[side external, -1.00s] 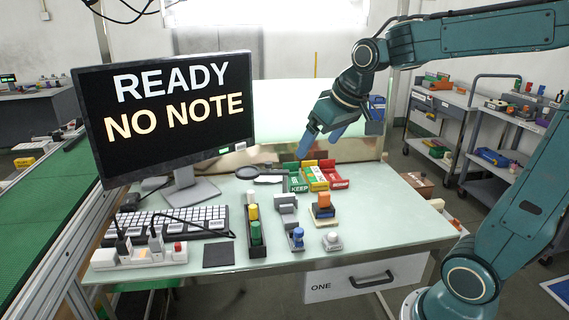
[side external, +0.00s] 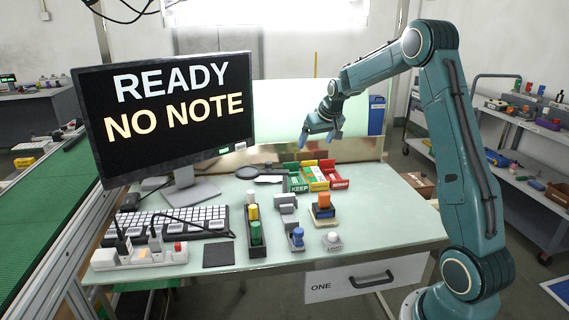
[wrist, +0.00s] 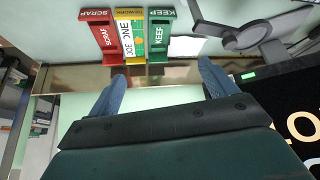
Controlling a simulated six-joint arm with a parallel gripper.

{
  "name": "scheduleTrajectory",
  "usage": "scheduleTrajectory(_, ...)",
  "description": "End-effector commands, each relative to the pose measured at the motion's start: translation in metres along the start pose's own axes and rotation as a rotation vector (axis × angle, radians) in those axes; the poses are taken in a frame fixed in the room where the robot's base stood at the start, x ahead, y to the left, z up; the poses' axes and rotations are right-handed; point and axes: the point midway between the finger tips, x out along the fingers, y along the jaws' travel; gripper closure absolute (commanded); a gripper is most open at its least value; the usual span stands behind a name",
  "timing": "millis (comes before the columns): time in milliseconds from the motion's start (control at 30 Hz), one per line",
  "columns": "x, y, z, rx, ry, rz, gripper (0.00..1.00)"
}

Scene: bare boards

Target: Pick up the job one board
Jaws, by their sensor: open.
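My gripper (side external: 320,139) is open and empty, with two blue fingers, in the air above the back of the bench. The wrist view shows the fingers (wrist: 161,78) spread apart with nothing between them. Ahead of them is a yellow REWORK tray (wrist: 130,13) between a red and a green tray. A small white, yellow and green piece reading "JOB ONE" (wrist: 128,38) lies in the yellow tray. The yellow tray also shows in the side view (side external: 315,177), where the piece is too small to make out clearly.
The red SCRAP tray (wrist: 103,40) and green KEEP tray (wrist: 159,42) flank the yellow one closely. A monitor (side external: 165,115) reading "READY NO NOTE" stands at left. A magnifier (side external: 250,173), stamps (side external: 323,208) and keyboard (side external: 170,225) sit on the bench. Drawer "ONE" (side external: 340,284) is shut.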

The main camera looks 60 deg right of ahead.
Motion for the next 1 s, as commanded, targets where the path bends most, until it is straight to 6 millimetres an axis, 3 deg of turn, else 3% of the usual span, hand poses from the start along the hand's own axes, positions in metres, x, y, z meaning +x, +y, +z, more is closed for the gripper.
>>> scheduleTrajectory(33, 0.016, 0.013, -0.001, 0.016, -0.004, 0.008, 0.15)
scheduleTrajectory(200, 0.053, 0.048, -0.004, 0.053, 0.001, 0.027, 0.15)
scheduleTrajectory(400, 0.075, 0.07, -0.003, 0.076, 0.004, 0.039, 0.15)
scheduleTrajectory(767, 0.082, 0.073, -0.004, 0.079, 0.005, 0.041, 0.15)
scheduleTrajectory(1000, 0.105, 0.074, -0.003, 0.079, 0.003, 0.04, 0.15)
